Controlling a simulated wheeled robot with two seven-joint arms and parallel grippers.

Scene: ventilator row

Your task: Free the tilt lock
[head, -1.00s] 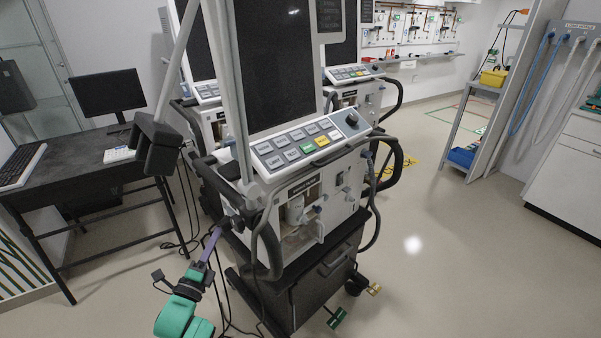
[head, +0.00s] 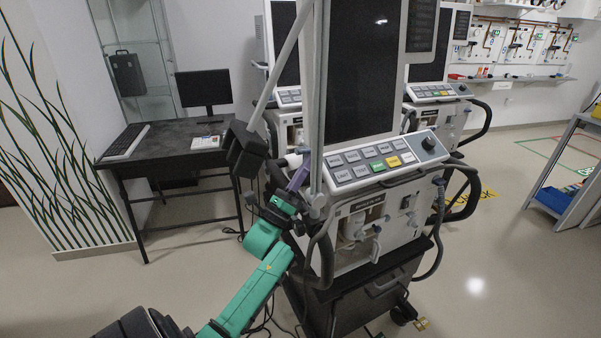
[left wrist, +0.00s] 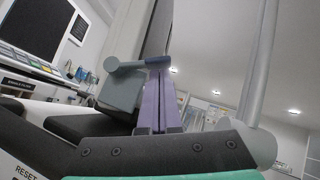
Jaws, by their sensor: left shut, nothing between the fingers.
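My left gripper (head: 303,167) is at the left side of the front ventilator (head: 375,225), beside its upright pole. Its two purple fingers are shut with nothing between them. They also show in the left wrist view (left wrist: 159,75), pointing up. In that view a small grey lever (left wrist: 128,66) with a dark blue end lies across the fingertips, in front of a grey block (left wrist: 120,90). It may be the tilt lock; I cannot tell whether the fingers touch it. In the head view the lever is not clear. My right gripper is not in view.
The ventilator's dark screen (head: 365,80) stands above its key panel (head: 375,160). A grey pole (head: 318,120) and a slanted arm with a black block (head: 246,148) are close to my gripper.

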